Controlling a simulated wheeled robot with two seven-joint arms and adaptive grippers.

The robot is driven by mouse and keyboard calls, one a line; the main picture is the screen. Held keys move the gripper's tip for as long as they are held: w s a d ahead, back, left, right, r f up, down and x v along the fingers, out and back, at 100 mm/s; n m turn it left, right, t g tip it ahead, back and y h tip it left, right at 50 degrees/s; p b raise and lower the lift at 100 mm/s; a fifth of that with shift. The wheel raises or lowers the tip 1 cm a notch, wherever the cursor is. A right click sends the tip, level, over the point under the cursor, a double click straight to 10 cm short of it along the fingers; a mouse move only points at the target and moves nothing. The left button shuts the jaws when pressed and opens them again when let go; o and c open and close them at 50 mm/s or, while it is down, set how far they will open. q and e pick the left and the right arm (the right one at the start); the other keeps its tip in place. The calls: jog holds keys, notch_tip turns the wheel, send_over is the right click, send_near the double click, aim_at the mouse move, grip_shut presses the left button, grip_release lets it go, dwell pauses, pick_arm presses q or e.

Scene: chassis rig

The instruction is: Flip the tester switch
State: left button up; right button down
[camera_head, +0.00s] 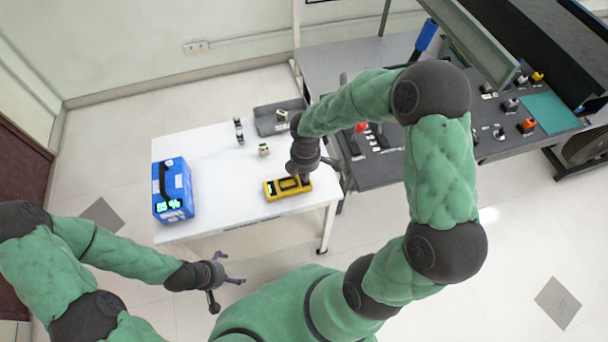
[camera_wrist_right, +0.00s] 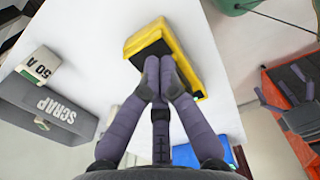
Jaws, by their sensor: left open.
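The yellow tester (camera_head: 287,187) lies on the white table near its front edge. It also shows in the right wrist view (camera_wrist_right: 185,50), with a dark panel on its upper face. My right gripper (camera_head: 301,177) is directly over the tester, pointing down. In the right wrist view its fingers (camera_wrist_right: 160,75) are closed together, with nothing seen between them, and their tips overlap the tester's dark panel. I cannot tell whether they touch it. The tester's switch is not visible, perhaps behind the fingers. My left gripper (camera_head: 228,284) is open and empty, in front of the table.
A blue case (camera_head: 173,190) stands at the table's left end. A grey SCRAP bin (camera_head: 275,119) and small parts, including a little block (camera_head: 263,149), are at the back. A dark workbench (camera_head: 395,160) with buttons adjoins the table on the right. The table's middle is clear.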

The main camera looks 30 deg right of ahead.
jog(key=shift+r+p, duration=1.85)
jog(key=shift+r, duration=0.5)
pick_arm(q)
notch_tip(320, 180, up, 4)
jog(key=shift+s, duration=0.1)
pick_arm(e)
jog(key=shift+s+f, duration=0.1)
